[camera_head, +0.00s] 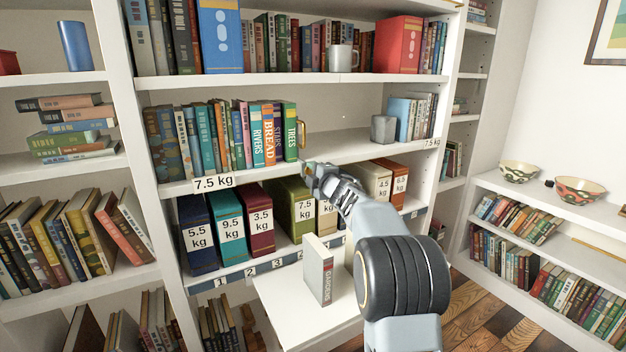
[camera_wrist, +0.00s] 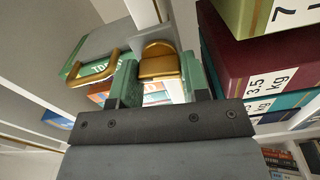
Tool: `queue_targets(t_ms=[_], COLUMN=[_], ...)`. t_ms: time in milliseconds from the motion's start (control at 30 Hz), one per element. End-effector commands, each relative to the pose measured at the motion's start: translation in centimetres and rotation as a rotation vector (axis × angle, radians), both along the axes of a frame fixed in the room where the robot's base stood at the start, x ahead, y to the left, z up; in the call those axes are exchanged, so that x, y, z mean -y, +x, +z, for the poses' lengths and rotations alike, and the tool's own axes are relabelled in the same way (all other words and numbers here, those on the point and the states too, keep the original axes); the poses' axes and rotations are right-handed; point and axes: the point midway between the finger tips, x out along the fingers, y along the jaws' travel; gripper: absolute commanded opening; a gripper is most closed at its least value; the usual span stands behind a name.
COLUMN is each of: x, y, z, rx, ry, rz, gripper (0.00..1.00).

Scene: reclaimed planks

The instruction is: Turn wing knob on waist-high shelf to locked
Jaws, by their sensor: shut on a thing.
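My gripper (camera_head: 312,178) is at the front edge of the waist-high shelf (camera_head: 330,150), right of the 7.5 kg label and below the green TREES book. In the wrist view, a gold wing knob (camera_wrist: 158,66) with a rounded top lies between the green fingers of my gripper (camera_wrist: 160,88), which are shut on it. In the head view my gripper hides most of the knob. No locked or unlocked mark is readable, so I cannot tell its setting.
A gold U-shaped handle (camera_wrist: 92,68) is beside the knob; it also shows upright by the TREES book (camera_head: 290,131). Weight-marked boxes (camera_head: 260,218) stand just below my gripper. A book (camera_head: 319,270) stands on a pulled-out white board (camera_head: 290,305). A grey block (camera_head: 383,129) is right on the shelf.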

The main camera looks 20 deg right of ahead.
Motion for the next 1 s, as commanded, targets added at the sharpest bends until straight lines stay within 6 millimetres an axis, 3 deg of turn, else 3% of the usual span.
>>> queue_targets(t_ms=[400, 900, 933, 1000], x=[-0.04, -0.03, -0.03, -0.03], y=[0.0, 0.01, 0.0, 0.0], z=[-0.14, -0.09, -0.09, -0.09], rx=[0.015, 0.016, 0.016, 0.016], ry=[-0.134, -0.147, -0.147, -0.147], rz=[0.001, 0.001, 0.001, 0.001], gripper=[0.18, 0.18, 0.45, 0.52])
